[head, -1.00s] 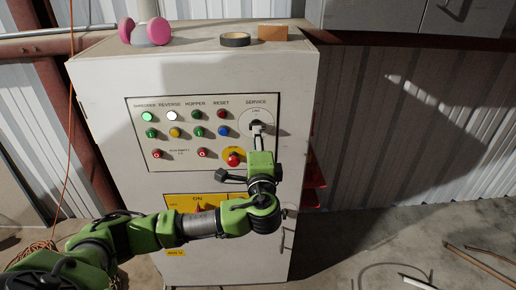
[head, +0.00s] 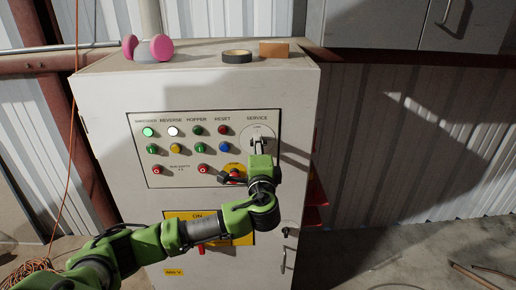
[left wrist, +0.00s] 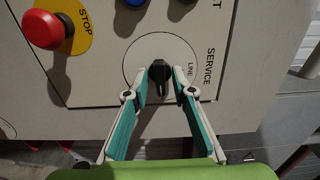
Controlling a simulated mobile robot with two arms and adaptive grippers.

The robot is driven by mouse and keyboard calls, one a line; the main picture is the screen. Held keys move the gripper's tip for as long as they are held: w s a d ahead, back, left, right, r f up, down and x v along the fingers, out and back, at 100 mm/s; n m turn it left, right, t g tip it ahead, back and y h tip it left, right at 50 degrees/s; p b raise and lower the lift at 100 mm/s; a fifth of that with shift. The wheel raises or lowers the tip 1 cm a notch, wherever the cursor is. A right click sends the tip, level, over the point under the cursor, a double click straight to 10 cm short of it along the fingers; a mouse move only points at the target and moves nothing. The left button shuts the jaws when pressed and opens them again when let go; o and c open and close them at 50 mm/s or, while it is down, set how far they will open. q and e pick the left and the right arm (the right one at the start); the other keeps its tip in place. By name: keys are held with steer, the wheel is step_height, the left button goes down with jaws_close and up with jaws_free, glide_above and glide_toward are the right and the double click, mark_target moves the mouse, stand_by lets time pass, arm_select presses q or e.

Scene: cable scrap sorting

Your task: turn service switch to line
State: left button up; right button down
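The service switch is a black knob on a round pale plate on the control panel. It shows clearly in the left wrist view (left wrist: 160,72), with its long axis up and down in that picture. The LINE label (left wrist: 190,70) is to its right there, so the knob does not point at it. In the head view my left gripper (head: 258,143) is at the switch plate (head: 258,128) and hides most of the knob. In the left wrist view its two fingertips (left wrist: 161,84) stand either side of the knob, with narrow gaps. My right gripper is not in view.
The red stop button (head: 234,173) on its yellow plate is close beside my left gripper. Several coloured lamps and buttons fill the panel. Pink ear muffs (head: 161,47), a tape roll (head: 237,56) and an orange block (head: 274,50) rest on the cabinet (head: 98,110).

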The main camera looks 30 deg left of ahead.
arm_select(q)
jaws_close()
steer(key=n+b, duration=0.4)
steer(key=shift+f, duration=0.1)
stand_by(0.8)
